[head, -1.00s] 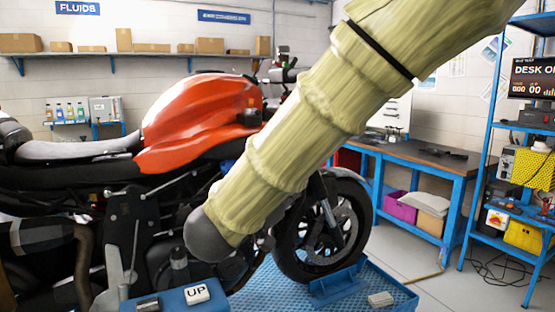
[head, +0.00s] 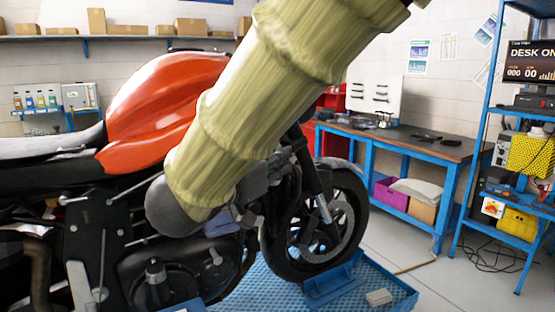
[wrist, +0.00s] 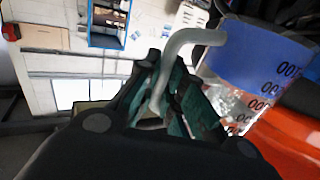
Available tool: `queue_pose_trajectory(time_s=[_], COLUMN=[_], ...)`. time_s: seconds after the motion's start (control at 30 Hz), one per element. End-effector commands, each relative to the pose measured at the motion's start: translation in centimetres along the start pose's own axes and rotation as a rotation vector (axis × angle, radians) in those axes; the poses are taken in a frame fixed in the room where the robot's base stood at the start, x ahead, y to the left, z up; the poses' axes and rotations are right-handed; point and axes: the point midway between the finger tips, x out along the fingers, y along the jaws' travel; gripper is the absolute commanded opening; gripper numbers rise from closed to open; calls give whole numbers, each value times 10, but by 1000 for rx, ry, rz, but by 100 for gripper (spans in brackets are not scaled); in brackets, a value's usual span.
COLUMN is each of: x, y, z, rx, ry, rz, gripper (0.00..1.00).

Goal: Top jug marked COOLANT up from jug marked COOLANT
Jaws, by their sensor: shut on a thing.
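In the wrist view, my gripper (wrist: 172,98) has dark green fingers closed around a bent grey bar (wrist: 185,40). The bar runs from between the fingers to a blue-topped jug (wrist: 255,55) at the upper right, apparently as its handle. The jug carries a pale label with repeated dark lettering, only partly readable as round letters; the full word is cut off. In the head view my arm's pale sleeve crosses the middle, and my gripper is hidden behind the arm. A second jug cannot be made out in either view.
An orange motorcycle (head: 165,105) stands close behind my arm, its front wheel on a blue platform (head: 395,285). A blue-legged workbench (head: 400,145) stands behind. A blue shelf rack (head: 490,130) is at the right. Small bottles (head: 40,98) sit at the far left. Floor between platform and rack is mostly clear.

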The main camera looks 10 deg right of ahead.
Motion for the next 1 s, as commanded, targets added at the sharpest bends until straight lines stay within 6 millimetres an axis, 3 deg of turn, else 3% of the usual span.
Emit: queue_pose_trajectory(time_s=[0.47,1.0], x=[0,3], y=[0,-12], z=[34,14], rx=[1,-152], ry=[1,-30], rz=[0,2], gripper=[0,0])
